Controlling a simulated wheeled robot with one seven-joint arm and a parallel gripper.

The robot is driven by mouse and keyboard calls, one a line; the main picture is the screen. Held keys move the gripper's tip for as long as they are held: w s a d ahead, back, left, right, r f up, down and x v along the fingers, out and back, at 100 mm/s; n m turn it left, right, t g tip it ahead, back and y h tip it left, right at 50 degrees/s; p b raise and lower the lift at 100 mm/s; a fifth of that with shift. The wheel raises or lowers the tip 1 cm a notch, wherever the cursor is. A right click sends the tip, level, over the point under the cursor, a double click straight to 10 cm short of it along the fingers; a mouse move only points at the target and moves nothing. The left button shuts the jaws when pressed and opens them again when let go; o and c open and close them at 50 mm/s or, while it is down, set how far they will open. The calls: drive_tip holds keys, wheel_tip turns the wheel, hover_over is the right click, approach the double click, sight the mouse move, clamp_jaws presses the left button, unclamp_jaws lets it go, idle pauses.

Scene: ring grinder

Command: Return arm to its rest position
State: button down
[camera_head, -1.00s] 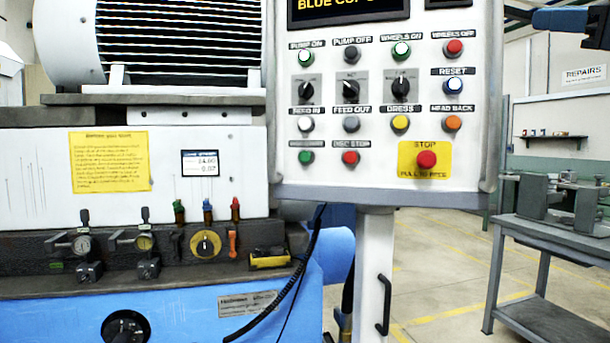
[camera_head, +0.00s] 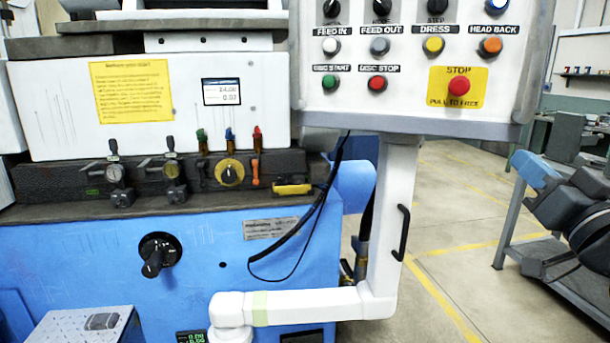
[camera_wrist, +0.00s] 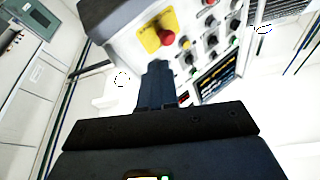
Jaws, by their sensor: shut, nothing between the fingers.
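My gripper (camera_wrist: 157,72) shows in the wrist view with its dark fingers together and nothing between them. It points toward the control panel (camera_wrist: 125,30), apparently apart from it. The panel's red stop button (camera_wrist: 167,37) on its yellow plate is just beyond the fingertips in that view. In the head view, my arm (camera_head: 585,205), blue and dark, enters at the right edge, right of and below the panel (camera_head: 405,112). The stop button (camera_head: 458,86) is uncovered there.
The blue and white grinder (camera_head: 225,210) fills the left. A white post (camera_head: 395,190) with a black handle carries the panel and bends left at the bottom. A grey bench (camera_head: 510,225) stands at right, partly behind my arm. Floor between post and bench is open.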

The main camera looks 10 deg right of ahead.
drive_tip(key=s+a+f+m+g, duration=0.1)
drive_tip(key=s+a+f, duration=0.35)
drive_tip(key=f, duration=0.35)
drive_tip(key=s+a+f+g+h, duration=0.1)
drive_tip(key=s+a+f+g, duration=0.15)
drive_tip(key=s+f, duration=0.4)
drive_tip(key=s+a+f+m, duration=0.1)
drive_tip(key=s+a+f, duration=0.35)
drive_tip(key=f, duration=0.35)
drive_tip(key=s+a+f+n+g+y, duration=0.1)
drive_tip(key=s+a+f+n, duration=0.1)
drive_tip(key=s, duration=1)
drive_tip(key=s+a+f+n+g+y, duration=0.1)
drive_tip(key=s+a+f+n+g, duration=0.1)
drive_tip(key=s, duration=1)
drive_tip(key=shift+a+f+n+y, duration=0.15)
drive_tip(key=shift+a+n+y, duration=0.25)
drive_tip(key=shift+a+n, duration=0.5)
drive_tip(key=shift+a, duration=0.15)
